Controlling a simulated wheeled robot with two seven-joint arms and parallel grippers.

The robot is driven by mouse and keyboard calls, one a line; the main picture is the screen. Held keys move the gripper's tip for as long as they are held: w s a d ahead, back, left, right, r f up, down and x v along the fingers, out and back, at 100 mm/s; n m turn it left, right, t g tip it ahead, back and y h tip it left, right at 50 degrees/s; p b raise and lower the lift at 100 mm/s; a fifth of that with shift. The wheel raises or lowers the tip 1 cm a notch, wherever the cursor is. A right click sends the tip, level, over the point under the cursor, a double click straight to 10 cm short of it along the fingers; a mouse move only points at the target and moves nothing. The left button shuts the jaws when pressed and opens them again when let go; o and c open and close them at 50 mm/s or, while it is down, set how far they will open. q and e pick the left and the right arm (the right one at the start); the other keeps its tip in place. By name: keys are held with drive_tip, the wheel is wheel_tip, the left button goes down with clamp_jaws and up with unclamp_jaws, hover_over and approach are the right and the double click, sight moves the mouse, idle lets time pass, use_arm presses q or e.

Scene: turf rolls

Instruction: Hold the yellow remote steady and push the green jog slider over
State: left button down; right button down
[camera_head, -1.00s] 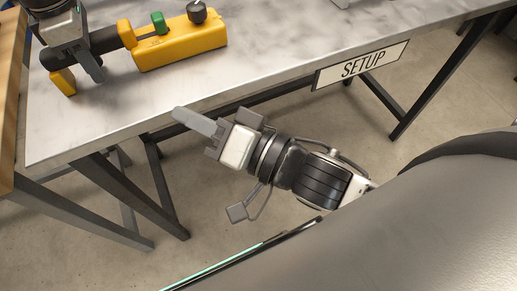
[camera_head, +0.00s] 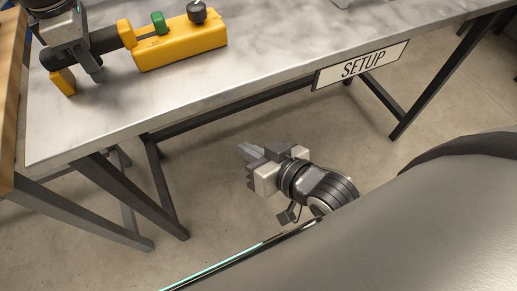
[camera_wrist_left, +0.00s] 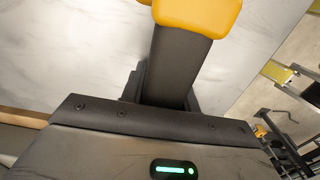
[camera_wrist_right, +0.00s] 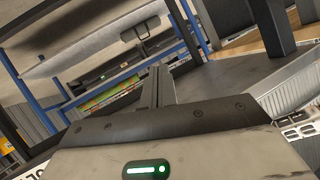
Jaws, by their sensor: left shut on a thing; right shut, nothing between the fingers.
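The yellow remote (camera_head: 182,46) lies on the grey table at the upper left of the head view. It has a black handle (camera_head: 103,41) with yellow ends, a green jog slider (camera_head: 159,23) on a dark slot, and a dark knob (camera_head: 196,12). My left gripper (camera_head: 95,72) is shut on the black handle. In the left wrist view the handle (camera_wrist_left: 176,65) runs up to a yellow end piece (camera_wrist_left: 200,14), and the slider is out of sight. My right gripper (camera_head: 246,152) is shut and empty, off the table's front edge and lower than the top. Its closed fingers show in the right wrist view (camera_wrist_right: 158,88).
The marbled grey table top (camera_head: 270,50) is clear right of the remote. A SETUP sign (camera_head: 361,64) hangs on its front edge. Dark table legs (camera_head: 135,195) stand below. A wooden surface (camera_head: 12,80) adjoins at the left. The right wrist view shows blue-framed shelving (camera_wrist_right: 45,85).

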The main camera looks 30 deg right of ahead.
use_arm(q)
drive_tip(key=shift+a+f, duration=0.1)
drive_tip(key=shift+f, duration=0.15)
use_arm(e)
drive_tip(key=shift+s+d+f+n+g+h, duration=0.15)
drive_tip(key=shift+s+d+f+n, duration=0.15)
drive_tip(key=shift+f, duration=0.2)
drive_tip(key=shift+s+d+f+n+g+h, duration=0.15)
drive_tip(key=shift+s+d+f+g, duration=0.1)
drive_tip(key=shift+f, duration=0.3)
drive_tip(key=shift+s+d+f+n+g+h, duration=0.1)
drive_tip(key=shift+s+d+f+n, duration=0.2)
drive_tip(key=shift+f, duration=0.2)
use_arm(q)
drive_tip(key=c, duration=1)
unclamp_jaws()
drive_tip(key=shift+o, duration=0.2)
use_arm(e)
drive_tip(key=shift+a, duration=0.1)
use_arm(q)
drive_tip(key=shift+r, duration=0.15)
